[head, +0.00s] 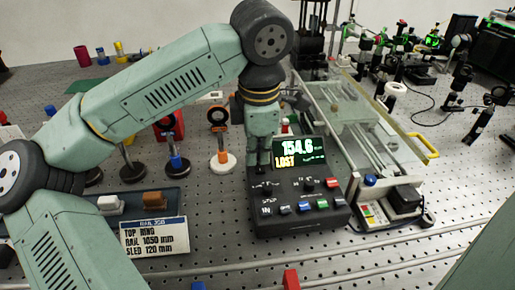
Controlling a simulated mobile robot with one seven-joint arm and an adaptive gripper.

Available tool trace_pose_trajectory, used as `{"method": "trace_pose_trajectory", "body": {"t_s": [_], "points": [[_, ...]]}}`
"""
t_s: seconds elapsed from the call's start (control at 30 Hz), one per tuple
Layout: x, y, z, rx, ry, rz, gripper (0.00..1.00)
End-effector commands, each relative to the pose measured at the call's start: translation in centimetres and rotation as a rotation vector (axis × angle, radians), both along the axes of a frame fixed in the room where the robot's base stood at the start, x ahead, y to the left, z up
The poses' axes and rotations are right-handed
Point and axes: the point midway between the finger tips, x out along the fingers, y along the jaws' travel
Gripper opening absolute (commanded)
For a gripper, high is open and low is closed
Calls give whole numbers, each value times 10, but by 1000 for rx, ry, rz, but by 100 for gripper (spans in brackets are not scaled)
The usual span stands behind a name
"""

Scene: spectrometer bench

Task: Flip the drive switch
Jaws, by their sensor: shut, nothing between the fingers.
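A black control box (300,217) stands in the middle of the bench. Its display (302,154) reads 154.6 with LOST below. Its sloping face carries several small coloured buttons, among them a red one (332,183) and a green one (322,203), and dark knobs or switches. I cannot tell which part is the drive switch; lettering is too small to read surely. My gripper (258,168) points down just above the back left of the box, left of the display, shut and empty. It hides part of the face there; contact cannot be told.
Left of the box, a dark tray (177,200) holds a white and an orange block, behind a sign (155,236). Post-mounted optics, including an orange ring (217,116), stand behind. A clear-covered rail (350,118) with a yellow handle (425,146) lies to the right.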

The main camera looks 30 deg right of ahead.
Motion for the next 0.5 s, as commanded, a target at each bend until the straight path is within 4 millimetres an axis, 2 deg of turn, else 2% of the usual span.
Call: {"method": "trace_pose_trajectory", "body": {"t_s": [0.37,0.5], "points": [[0,0,-3,0,-1,0,0],[3,-1,-13,0,-2,3,0]]}}
